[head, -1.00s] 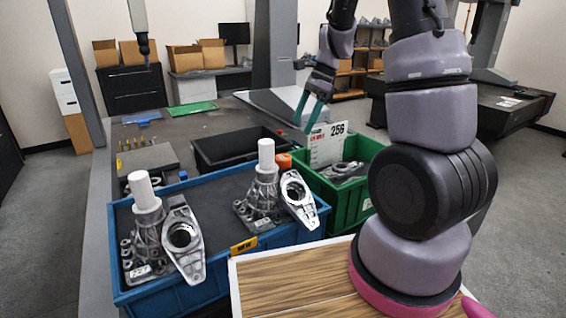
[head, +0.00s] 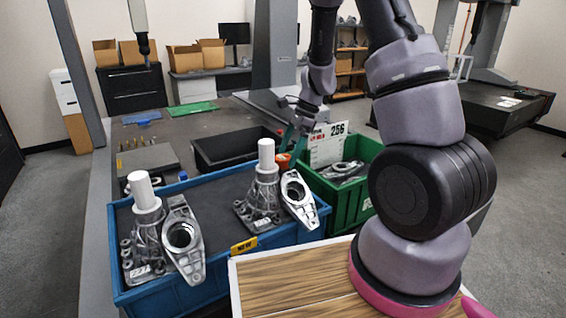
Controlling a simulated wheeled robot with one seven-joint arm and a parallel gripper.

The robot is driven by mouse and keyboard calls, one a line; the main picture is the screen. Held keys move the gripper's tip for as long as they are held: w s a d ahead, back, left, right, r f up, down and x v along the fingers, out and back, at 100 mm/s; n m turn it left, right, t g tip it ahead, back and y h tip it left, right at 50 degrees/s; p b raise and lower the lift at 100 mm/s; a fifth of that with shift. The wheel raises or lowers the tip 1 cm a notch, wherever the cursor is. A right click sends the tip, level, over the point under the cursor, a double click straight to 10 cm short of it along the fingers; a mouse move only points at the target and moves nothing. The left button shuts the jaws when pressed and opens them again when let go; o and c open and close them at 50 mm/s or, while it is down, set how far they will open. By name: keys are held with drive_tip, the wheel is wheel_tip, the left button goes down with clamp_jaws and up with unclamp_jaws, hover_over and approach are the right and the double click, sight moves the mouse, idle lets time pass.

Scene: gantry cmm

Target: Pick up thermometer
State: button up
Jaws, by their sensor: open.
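I cannot make out a thermometer for certain. A small orange object (head: 283,160) sits behind the far right corner of the blue bin, between the black and green bins. It is too small and partly hidden to tell what it is. My gripper (head: 293,146), with teal fingers, points down just above and beside this orange object. The gripper is open, and nothing shows between its fingers. Whether a finger touches the orange object cannot be told.
The blue bin (head: 215,268) holds metal castings and two upright white cylinders (head: 266,152). A green bin (head: 344,215) holds metal parts and a white "256" card (head: 328,146). A black bin (head: 212,165) stands behind. A wooden surface (head: 300,285) is in front.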

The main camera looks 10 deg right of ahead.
drive_tip(key=shift+r, duration=0.1)
clamp_jaws()
